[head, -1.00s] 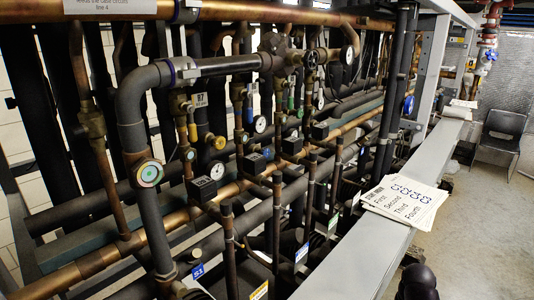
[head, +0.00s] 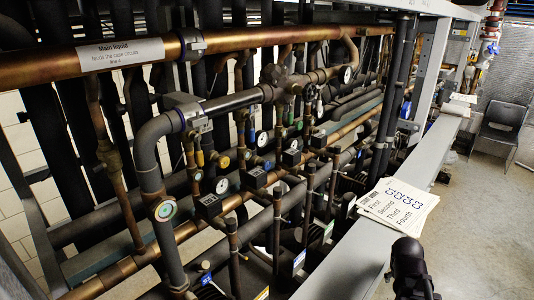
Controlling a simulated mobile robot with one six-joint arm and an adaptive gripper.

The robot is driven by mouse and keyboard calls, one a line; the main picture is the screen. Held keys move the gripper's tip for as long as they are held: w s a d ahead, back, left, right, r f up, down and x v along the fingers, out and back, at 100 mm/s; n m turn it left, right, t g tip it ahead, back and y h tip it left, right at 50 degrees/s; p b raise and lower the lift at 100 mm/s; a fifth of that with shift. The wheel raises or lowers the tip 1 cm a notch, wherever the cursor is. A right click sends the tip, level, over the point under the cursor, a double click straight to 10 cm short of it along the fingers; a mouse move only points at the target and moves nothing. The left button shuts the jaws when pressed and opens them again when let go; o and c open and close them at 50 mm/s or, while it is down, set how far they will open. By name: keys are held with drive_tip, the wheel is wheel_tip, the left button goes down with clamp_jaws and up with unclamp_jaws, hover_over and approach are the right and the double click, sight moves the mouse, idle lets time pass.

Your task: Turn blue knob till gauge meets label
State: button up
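A blue round knob (head: 405,108) shows at the right end of the rack, beside the dark vertical pipes. A blue upright handle (head: 250,131) is among the valves in the middle; I cannot tell which is the task's knob. Several round gauges show: a white-faced one (head: 221,184), another (head: 262,138), one at the upper right (head: 346,74) and a green-faced dial (head: 165,210). Their needles are too small to read. A white "Main liquid" label (head: 120,55) is on the top copper pipe. A dark part, probably of my arm, stands at the bottom right; no gripper fingers show.
Papers listing First to Fourth (head: 398,205) lie on the grey beam (head: 345,262) along the rack's front. Pipes crowd the rack closely. A dark chair (head: 498,130) stands at the back right. The floor (head: 480,225) right of the beam is clear.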

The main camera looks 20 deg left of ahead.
drive_tip(key=w+a+r+n+t+h+p, duration=0.15)
drive_tip(key=w+r+n+t+p, duration=0.35)
drive_tip(key=w+r, duration=0.55)
drive_tip(key=w+a+r+n+t+y, duration=0.4)
drive_tip(key=a+r+n+t, duration=0.4)
drive_tip(key=r+n, duration=0.3)
drive_tip(key=s+a+r+n+y, duration=0.2)
drive_tip(key=a+r+n+y, duration=0.3)
drive_tip(key=a+n+y, duration=0.6)
drive_tip(key=n+g+y+p, duration=0.1)
drive_tip(key=n+g+y, duration=0.4)
drive_tip(key=n+g, duration=0.85)
approach(268, 166)
drive_tip(key=s+d+f+n+t, duration=0.1)
drive_tip(key=s+d+n+t, duration=0.1)
drive_tip(key=s+n+t, duration=0.15)
drive_tip(key=shift+w+f, duration=0.1)
drive_tip(key=shift+w, duration=0.25)
drive_tip(key=x, duration=1.3)
drive_tip(key=shift+w+a, duration=0.1)
drive_tip(key=shift+a, duration=0.3)
